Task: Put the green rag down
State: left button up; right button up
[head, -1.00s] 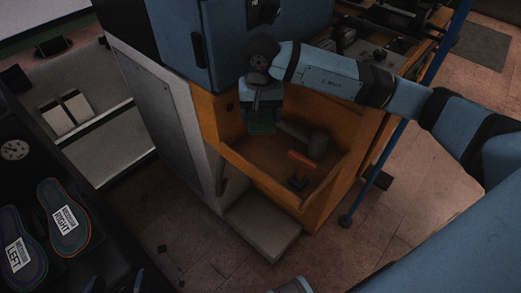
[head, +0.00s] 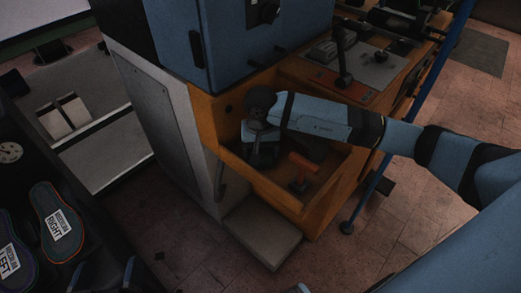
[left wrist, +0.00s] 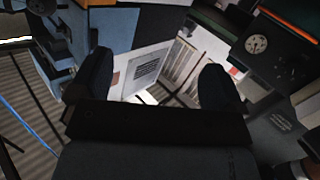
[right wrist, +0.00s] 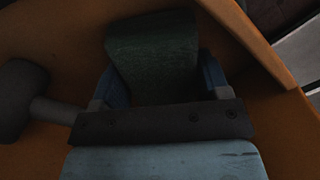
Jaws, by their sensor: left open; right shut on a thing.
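The green rag (right wrist: 150,50) is a dark green block-like bundle between the fingers of my right gripper in the right wrist view. My right gripper (head: 261,150) is shut on it and reaches down into the orange tray (head: 272,195) in the head view. There the rag is mostly hidden under the dark gripper, and I cannot tell whether it touches the tray floor. My left gripper (head: 103,275) is at the bottom left of the head view, open and empty. Its spread fingers also show in the left wrist view (left wrist: 155,80).
A grey mallet (right wrist: 25,95) lies left of the rag in the right wrist view. The blue cabinet (head: 225,50) rises behind the tray. Insoles (head: 60,225) lie at the far left.

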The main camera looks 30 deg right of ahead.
aim_at(260, 150)
pick_arm(q)
jog(key=shift+f, duration=0.15)
pick_arm(e)
jog(key=shift+f, duration=0.1)
jog(key=o, duration=1)
pick_arm(q)
jog(key=shift+d, duration=0.15)
pick_arm(e)
jog(key=shift+o, duration=0.2)
pick_arm(q)
jog(key=shift+r, duration=0.2)
pick_arm(e)
jog(key=shift+r, duration=0.5)
pick_arm(q)
notch_tip(260, 150, down, 6)
jog(key=s+a+g+y+p, duration=0.1)
jog(key=a+g+y+p, duration=0.1)
jog(key=shift+s+a+r+g+p, duration=0.25)
jog(key=shift+a+g+p, duration=0.05)
jog(key=shift+g, duration=0.1)
pick_arm(e)
notch_tip(260, 150, up, 11)
jog(key=shift+r, duration=0.15)
pick_arm(q)
jog(key=shift+d, duration=0.1)
jog(key=shift+s, duration=0.1)
pick_arm(e)
jog(key=shift+s+a, duration=0.1)
